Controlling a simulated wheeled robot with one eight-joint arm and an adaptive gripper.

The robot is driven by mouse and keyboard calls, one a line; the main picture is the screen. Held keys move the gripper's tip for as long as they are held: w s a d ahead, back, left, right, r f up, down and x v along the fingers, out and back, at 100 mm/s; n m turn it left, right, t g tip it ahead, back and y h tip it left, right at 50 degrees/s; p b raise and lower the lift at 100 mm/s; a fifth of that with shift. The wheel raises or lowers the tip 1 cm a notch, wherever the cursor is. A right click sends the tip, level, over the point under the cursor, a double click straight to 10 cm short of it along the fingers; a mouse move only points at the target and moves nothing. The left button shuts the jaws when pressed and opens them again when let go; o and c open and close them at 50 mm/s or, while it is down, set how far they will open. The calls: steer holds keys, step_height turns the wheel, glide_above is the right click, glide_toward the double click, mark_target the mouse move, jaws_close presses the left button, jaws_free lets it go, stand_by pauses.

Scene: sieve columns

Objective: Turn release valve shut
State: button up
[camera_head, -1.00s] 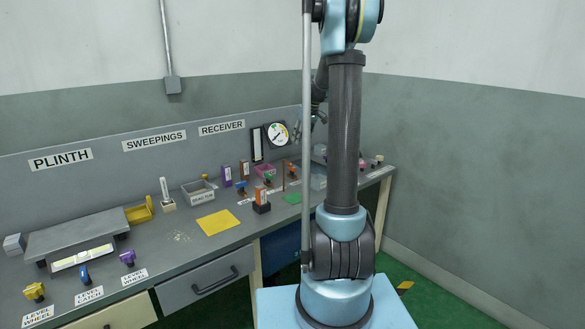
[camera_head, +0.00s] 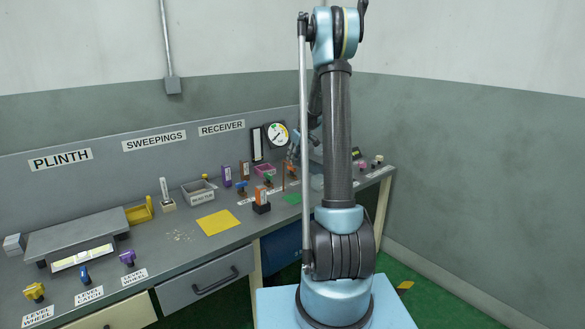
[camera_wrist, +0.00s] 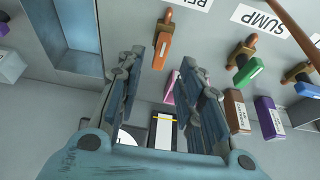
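In the wrist view an orange lever handle (camera_wrist: 163,48) on a brown mount stands beside a partly cut-off label (camera_wrist: 196,4) that seems to begin with "REL". I take it to be the release valve. My gripper (camera_wrist: 162,60) is open and empty. Its two fingers are on either side of the orange handle in the picture, and I cannot tell how far above it they are. No contact shows. In the head view my gripper (camera_head: 293,152) is small and partly behind my arm, over the far end of the bench.
A green handle (camera_wrist: 243,55) by the SUMP label (camera_wrist: 262,17), a blue handle (camera_wrist: 300,75) and a brown rod (camera_wrist: 292,22) stand to the right in the wrist view. Brown (camera_wrist: 236,112) and purple (camera_wrist: 269,117) blocks stand near the right finger. A blue-floored recess (camera_wrist: 82,25) lies left.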

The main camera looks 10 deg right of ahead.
steer(key=shift+x, duration=2.8)
steer(key=shift+c, duration=0.5)
jaws_close()
